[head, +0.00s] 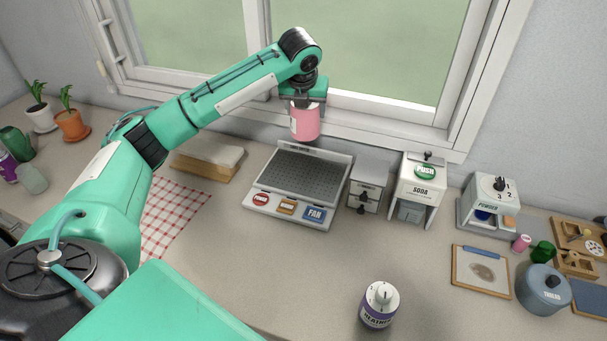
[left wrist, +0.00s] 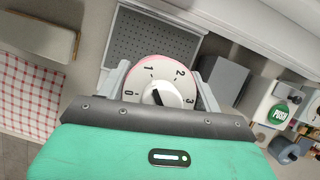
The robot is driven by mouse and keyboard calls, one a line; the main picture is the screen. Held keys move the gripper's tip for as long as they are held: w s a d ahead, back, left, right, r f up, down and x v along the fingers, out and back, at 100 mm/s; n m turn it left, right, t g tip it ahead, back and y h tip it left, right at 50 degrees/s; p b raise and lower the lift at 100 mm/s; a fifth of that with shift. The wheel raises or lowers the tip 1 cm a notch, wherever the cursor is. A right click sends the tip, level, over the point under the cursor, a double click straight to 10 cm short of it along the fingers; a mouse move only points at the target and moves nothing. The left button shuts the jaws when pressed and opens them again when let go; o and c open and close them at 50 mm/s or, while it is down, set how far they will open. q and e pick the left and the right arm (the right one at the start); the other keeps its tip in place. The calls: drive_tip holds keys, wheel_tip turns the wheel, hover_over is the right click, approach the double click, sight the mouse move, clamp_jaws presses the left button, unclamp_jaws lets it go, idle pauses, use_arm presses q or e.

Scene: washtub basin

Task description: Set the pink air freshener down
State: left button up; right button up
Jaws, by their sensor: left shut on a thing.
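The pink air freshener (head: 306,122) is a pink cylinder held in my left gripper (head: 304,100), up in front of the window and above the back of the counter. My left gripper is shut on it, and a gap shows between its base and the machine below. In the left wrist view its white dial top (left wrist: 158,92), marked 0 to 3, sits between the two fingers (left wrist: 160,92). My right gripper is not in view.
Below stands a grey-topped machine (head: 262,205) with several buttons. To its right are a small grey box (head: 369,183), a soda dispenser (head: 421,180) and a powder dispenser (head: 490,190). The front middle counter is largely clear.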

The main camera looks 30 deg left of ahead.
use_arm(q)
drive_tip(key=shift+w+a+r+m+h, duration=0.15)
drive_tip(key=shift+w+a+r+m, duration=0.1)
drive_tip(key=shift+a+m, duration=0.25)
drive_tip(key=shift+w+a+r+m+h, duration=0.1)
drive_tip(key=shift+a+r+m+h, duration=0.1)
drive_tip(key=shift+a+m, duration=0.3)
drive_tip(key=shift+f, duration=0.25)
wheel_tip(320, 180, down, 19)
drive_tip(key=p, duration=0.5)
drive_tip(key=shift+f, duration=0.2)
drive_tip(key=o, duration=1.1)
drive_tip(key=shift+f, duration=0.1)
drive_tip(key=shift+o, duration=0.2)
